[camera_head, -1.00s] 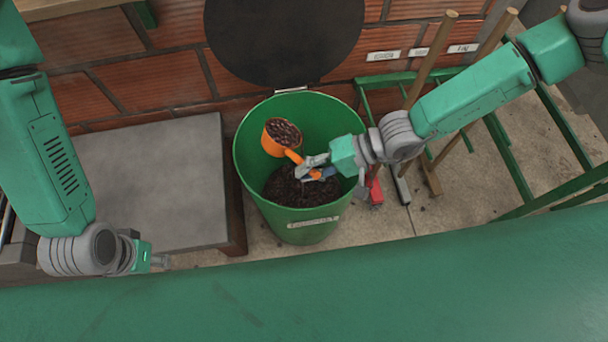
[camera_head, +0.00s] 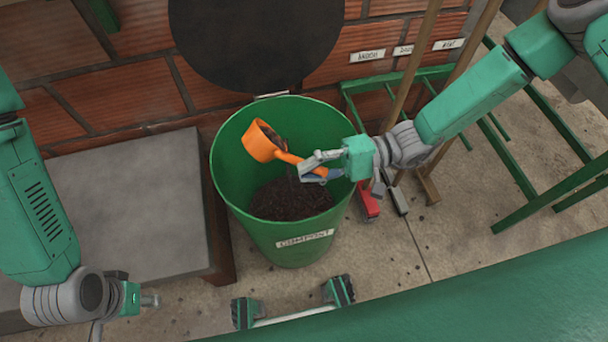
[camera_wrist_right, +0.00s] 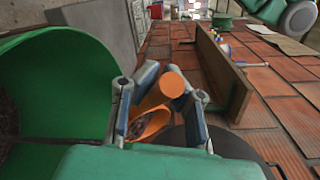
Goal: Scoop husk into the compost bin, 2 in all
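The green compost bin (camera_head: 240,205) stands in the middle of the head view, labelled on its front, with dark husk (camera_head: 290,200) inside at the bottom. My right gripper (camera_head: 312,172) is shut on the handle of an orange scoop (camera_head: 262,142) and holds it over the bin's opening. The scoop is tilted, with some dark husk at its mouth. The right wrist view also shows the orange scoop (camera_wrist_right: 150,120) between the fingers, with husk in it. My left gripper (camera_head: 150,300) is at the lower left, away from the bin; its fingers are too small to judge.
A round dark lid (camera_head: 265,45) is behind the bin against the brick wall. A grey-topped block (camera_head: 130,200) stands left of the bin. A green rack (camera_head: 520,170) and long-handled tools (camera_head: 415,75) stand to the right.

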